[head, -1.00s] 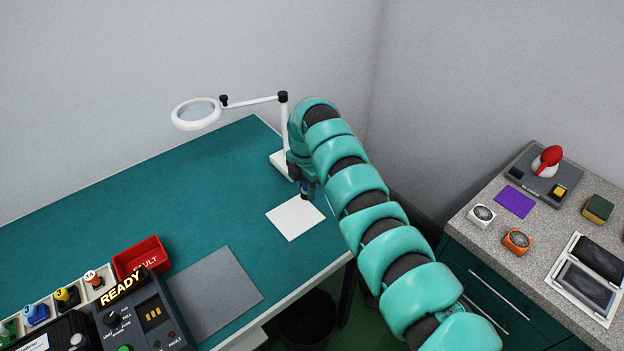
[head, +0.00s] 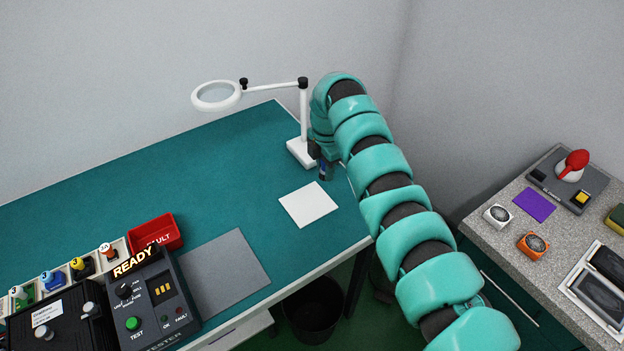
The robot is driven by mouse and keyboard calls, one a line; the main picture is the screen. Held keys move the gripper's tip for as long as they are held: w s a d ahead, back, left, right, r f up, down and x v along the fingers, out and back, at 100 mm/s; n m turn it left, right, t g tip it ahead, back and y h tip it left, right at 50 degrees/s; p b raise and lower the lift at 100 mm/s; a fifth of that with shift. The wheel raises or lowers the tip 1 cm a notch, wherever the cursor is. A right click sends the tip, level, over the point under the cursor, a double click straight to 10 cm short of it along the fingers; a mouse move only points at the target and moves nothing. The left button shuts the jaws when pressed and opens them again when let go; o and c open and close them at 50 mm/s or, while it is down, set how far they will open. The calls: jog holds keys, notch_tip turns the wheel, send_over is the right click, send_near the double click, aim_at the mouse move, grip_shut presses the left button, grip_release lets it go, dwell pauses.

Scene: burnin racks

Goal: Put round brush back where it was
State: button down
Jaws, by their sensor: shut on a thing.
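My gripper (head: 320,160) is over the far right part of the green workbench, pointing down, just right of the magnifier lamp's foot. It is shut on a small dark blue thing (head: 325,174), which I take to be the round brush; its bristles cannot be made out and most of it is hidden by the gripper. Its lower end is near the bench top, just beyond the upper right of a white square pad (head: 308,204). I cannot tell whether it touches the bench.
A white magnifier lamp (head: 304,112) stands left of my gripper. A grey mat (head: 224,275), a red FAULT bin (head: 155,233) and a tester (head: 150,300) are at lower left. A side counter (head: 500,235) stands at right. The bench middle is clear.

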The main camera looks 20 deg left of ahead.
jog(key=w+d+r+m, duration=0.2)
jog(key=w+d+m, duration=0.3)
jog(key=d, duration=0.2)
jog(key=shift+d+m, duration=0.2)
jog(key=shift+m, duration=0.2)
jog(key=shift+d, duration=0.45)
jog(key=shift+w+d+r+m, duration=0.15)
jog(key=shift+r+m, duration=0.05)
jog(key=shift+m, duration=0.2)
jog(key=shift+w+d, duration=0.1)
jog(key=shift+d, duration=0.1)
jog(key=d+m, duration=0.1)
jog(key=w+d+m, duration=0.1)
jog(key=d+r+m, duration=0.1)
jog(key=shift+w+d, duration=0.2)
jog(key=shift+d, duration=0.05)
jog(key=shift+d+r+m, duration=0.1)
jog(key=shift+d+m, duration=0.2)
jog(key=shift+d, duration=0.05)
